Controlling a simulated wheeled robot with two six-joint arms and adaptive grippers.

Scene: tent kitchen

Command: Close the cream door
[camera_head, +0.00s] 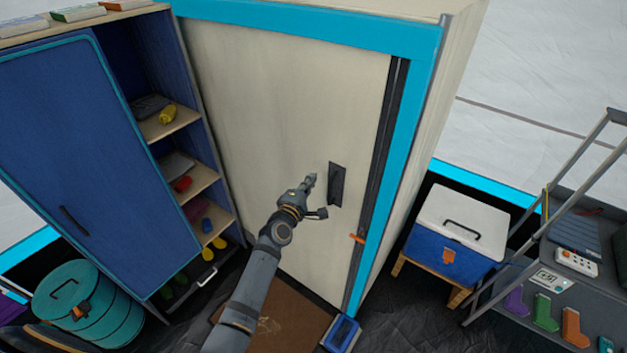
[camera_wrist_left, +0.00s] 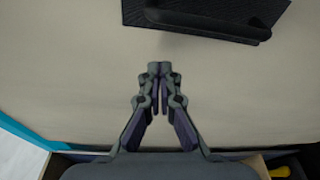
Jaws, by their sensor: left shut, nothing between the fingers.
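The cream door (camera_head: 270,110) stands in a bright blue frame (camera_head: 412,120) in the head view. A dark strip (camera_head: 380,165) runs between its right edge and the frame. A dark handle plate (camera_head: 337,184) is on the door's right half. My left gripper (camera_head: 311,179) is shut and empty, just left of the handle plate; I cannot tell if it touches the door. In the left wrist view, the shut fingertips (camera_wrist_left: 160,68) are over the cream door face (camera_wrist_left: 75,70), with the dark handle (camera_wrist_left: 205,22) beyond them. My right gripper is not in view.
A blue cabinet (camera_head: 75,160) with open shelves stands left of the door. An orange latch piece (camera_head: 357,238) is at the frame's inner edge. A blue-and-white cooler (camera_head: 450,235) on a wooden stand is at right. A small blue box (camera_head: 342,333) lies near the frame's foot.

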